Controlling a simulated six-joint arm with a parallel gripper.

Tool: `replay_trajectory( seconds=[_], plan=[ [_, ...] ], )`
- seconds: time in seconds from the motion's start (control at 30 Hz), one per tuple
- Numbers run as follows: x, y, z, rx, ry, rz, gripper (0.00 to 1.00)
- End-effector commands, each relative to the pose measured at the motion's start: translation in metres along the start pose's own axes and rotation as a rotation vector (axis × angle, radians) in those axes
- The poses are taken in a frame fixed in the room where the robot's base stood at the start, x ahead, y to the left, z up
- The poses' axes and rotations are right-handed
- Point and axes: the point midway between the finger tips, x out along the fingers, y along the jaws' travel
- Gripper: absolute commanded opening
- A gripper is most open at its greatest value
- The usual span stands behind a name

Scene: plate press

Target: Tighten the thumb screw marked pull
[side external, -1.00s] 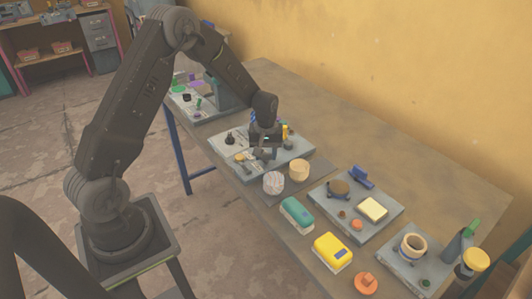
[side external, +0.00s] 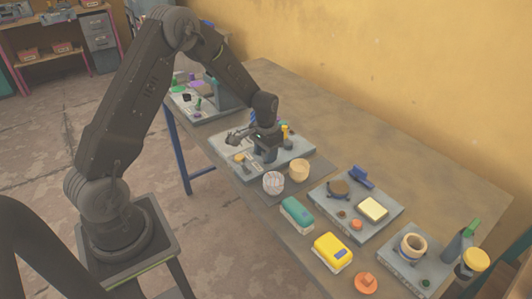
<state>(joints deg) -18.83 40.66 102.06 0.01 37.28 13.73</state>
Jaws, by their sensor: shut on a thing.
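My gripper (side external: 266,157) is low over a grey plate (side external: 296,148) on the bench in the side external view. Its jaws are shut on a small part at the plate, which I take to be a thumb screw; the fingers hide it almost wholly. No "pull" marking can be read at this size. A small yellow knob (side external: 239,158) sits on the plate left of the gripper. A yellow upright part (side external: 285,131) stands just behind the gripper to the right.
A white ribbed cup (side external: 273,183) and a tan cup (side external: 299,170) stand close in front of the plate. Teal (side external: 297,213) and yellow (side external: 332,250) boxes lie nearer. Other plates with fittings stand on both sides. The bench's wall side is clear.

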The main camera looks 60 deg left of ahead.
Motion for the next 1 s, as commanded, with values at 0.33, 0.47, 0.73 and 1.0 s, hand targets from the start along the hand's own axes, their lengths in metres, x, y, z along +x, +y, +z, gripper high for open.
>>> replay_trajectory(
  seconds=[0.33,0.47,0.73,1.0],
  plan=[
    [0.0005,0.0,0.0001,0.097,0.0,0.0,0.17],
    [0.0005,0.0,0.0002,0.106,0.0,0.0,0.17],
    [0.0006,0.0,0.0003,0.108,-0.001,-0.001,0.17],
    [0.0004,0.0,0.0002,0.106,-0.001,0.0,0.62]
  ],
)
